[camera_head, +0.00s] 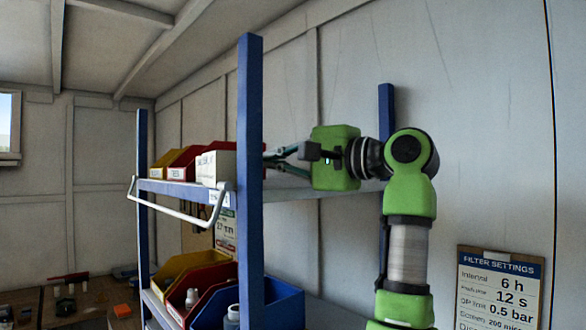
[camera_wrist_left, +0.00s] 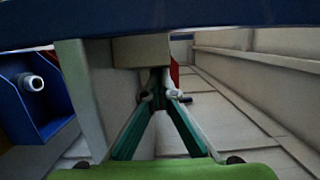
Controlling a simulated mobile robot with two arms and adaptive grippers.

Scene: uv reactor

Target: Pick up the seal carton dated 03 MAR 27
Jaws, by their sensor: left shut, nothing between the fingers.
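A white carton (camera_head: 216,168) with dark print stands at the near end of the upper shelf, partly hidden by the blue front post. Its date is too small to read. A pale box face, likely the same carton, shows in the left wrist view (camera_wrist_left: 140,51), straight ahead of the fingers. My left gripper (camera_head: 270,160) is level with the upper shelf, just right of the post, pointing left towards the carton. Its fingers meet at the tips, shut and empty, also in the left wrist view (camera_wrist_left: 158,96). Whether the tips touch the carton cannot be told. My right gripper is not in view.
The blue post (camera_head: 250,180) stands in front of the shelf. Red (camera_head: 185,160) and yellow (camera_head: 164,163) bins sit beyond the carton. A white rail (camera_head: 178,212) juts from the upper shelf. Lower bins, one blue (camera_head: 278,302), hold bottles. A wall lies behind.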

